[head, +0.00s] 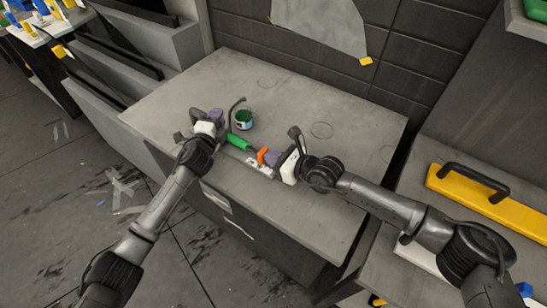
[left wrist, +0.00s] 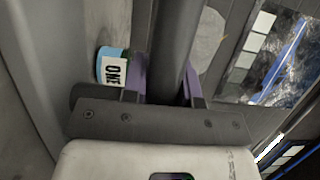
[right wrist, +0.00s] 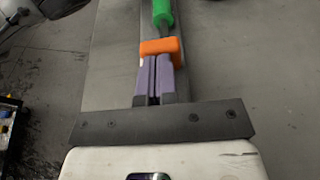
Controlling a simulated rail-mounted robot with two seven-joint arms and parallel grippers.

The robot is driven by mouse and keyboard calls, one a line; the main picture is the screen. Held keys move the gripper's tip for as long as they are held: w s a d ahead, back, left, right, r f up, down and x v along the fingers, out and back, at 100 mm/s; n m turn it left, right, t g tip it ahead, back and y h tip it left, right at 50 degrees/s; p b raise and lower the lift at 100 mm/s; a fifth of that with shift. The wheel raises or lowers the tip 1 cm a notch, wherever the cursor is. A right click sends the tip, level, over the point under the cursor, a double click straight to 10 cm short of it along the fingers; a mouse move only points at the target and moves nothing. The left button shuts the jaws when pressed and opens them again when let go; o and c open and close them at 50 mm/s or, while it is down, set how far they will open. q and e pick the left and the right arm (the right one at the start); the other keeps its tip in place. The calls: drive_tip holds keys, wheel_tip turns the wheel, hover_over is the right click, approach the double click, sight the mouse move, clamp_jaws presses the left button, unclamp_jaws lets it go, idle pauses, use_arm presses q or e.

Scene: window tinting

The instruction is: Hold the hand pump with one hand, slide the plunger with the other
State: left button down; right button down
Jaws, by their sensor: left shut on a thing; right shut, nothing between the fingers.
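The hand pump shows in the head view with a green section (head: 239,142) and an orange end piece (head: 262,155), low over the table. My left gripper (head: 216,115) is shut on a dark grey cylindrical part of the pump (left wrist: 174,45), which passes between its purple fingers. My right gripper (head: 273,158) is shut and empty, its purple fingers pressed together right beside the orange piece (right wrist: 160,46). In the right wrist view the fingertips reach the orange piece; I cannot tell whether they touch it. The green section (right wrist: 163,12) lies beyond it.
A small can (head: 243,119) with green inside stands on the grey table (head: 340,105) near my left gripper; its label shows in the left wrist view (left wrist: 113,70). A yellow tool with a black handle (head: 500,205) lies at the right. The table's right side is clear.

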sight(262, 151)
drive_tip(key=a, duration=0.1)
drive_tip(key=w+a, duration=0.1)
drive_tip(key=a, duration=0.1)
drive_tip(key=shift+w, duration=0.3)
use_arm(q)
drive_tip(key=shift+d, duration=0.25)
drive_tip(key=shift+r, duration=0.1)
use_arm(e)
drive_tip(key=shift+s+d, duration=0.15)
drive_tip(key=shift+d, duration=0.1)
use_arm(q)
drive_tip(key=shift+a, duration=0.25)
use_arm(e)
drive_tip(key=v, duration=0.9)
drive_tip(key=f+v, duration=0.1)
drive_tip(key=v, duration=0.3)
drive_tip(key=shift+s+d, duration=0.15)
drive_tip(key=shift+d, duration=0.25)
